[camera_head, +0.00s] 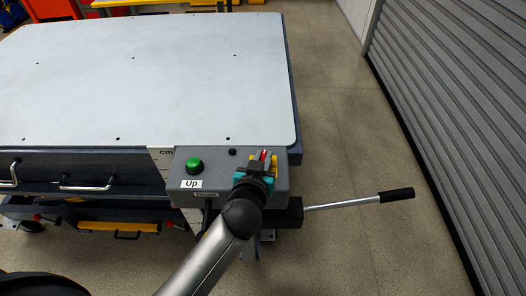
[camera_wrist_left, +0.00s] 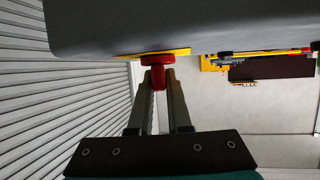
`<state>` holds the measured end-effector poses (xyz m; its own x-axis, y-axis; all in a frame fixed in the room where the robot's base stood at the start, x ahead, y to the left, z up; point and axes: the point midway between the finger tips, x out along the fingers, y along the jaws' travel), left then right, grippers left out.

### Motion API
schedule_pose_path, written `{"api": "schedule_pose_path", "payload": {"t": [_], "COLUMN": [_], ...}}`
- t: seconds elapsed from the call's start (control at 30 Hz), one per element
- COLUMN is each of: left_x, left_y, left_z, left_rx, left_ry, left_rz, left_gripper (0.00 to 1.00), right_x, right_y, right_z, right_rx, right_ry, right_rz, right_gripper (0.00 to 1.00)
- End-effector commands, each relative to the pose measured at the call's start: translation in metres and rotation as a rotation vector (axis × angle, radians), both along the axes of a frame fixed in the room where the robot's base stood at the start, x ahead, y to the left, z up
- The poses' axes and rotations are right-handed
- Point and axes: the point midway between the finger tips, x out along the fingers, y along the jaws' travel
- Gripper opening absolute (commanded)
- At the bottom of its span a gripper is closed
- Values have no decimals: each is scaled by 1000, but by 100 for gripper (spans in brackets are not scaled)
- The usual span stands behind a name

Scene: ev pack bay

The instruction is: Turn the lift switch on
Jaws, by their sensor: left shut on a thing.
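The lift switch is a red rotary knob (camera_head: 264,155) on a yellow plate (camera_head: 273,166), at the right of the grey control box (camera_head: 222,189). In the left wrist view the red knob (camera_wrist_left: 157,76) hangs from the yellow plate (camera_wrist_left: 182,52) on the grey box. My left gripper (camera_head: 261,161) reaches the box from the front, and its two fingers (camera_wrist_left: 158,88) are shut on the knob's red handle. The fingers and wrist hide much of the switch in the head view, so I cannot read its setting. My right gripper is not in view.
A green button (camera_head: 194,165) with an "Up" label sits left on the box; a "Down" label is partly covered by my arm. The lift table (camera_head: 150,75) has a bare white top. A black-gripped lever (camera_head: 397,195) sticks out right. Clear floor lies before the shutter (camera_head: 460,90).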

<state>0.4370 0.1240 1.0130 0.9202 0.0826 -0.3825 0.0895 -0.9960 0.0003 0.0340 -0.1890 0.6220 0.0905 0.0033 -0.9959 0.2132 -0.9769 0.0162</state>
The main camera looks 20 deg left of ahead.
Motion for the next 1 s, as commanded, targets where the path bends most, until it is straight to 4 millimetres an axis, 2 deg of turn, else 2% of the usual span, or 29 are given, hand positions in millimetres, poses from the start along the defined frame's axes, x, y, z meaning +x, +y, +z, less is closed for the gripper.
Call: {"api": "schedule_pose_path", "payload": {"t": [0.03, 0.1, 0.4, 0.7, 1.0], "left_x": [0, 0, 2, 2, 2], "left_y": [3, 3, 3, 3, 1], "left_z": [5, 6, 6, 3, 2], "left_rx": [7, 7, 10, 9, 3], "left_ry": [2, 2, -1, -4, -5], "left_rz": [-41, -103, -357, -520, -592], "left_gripper": [0, 0, 0, 0, 0], "right_x": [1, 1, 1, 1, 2], "right_y": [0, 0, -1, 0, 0], "right_z": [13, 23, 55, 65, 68], "right_rx": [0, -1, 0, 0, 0], "right_ry": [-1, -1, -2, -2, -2], "right_rz": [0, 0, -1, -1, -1], "right_gripper": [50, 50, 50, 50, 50]}}
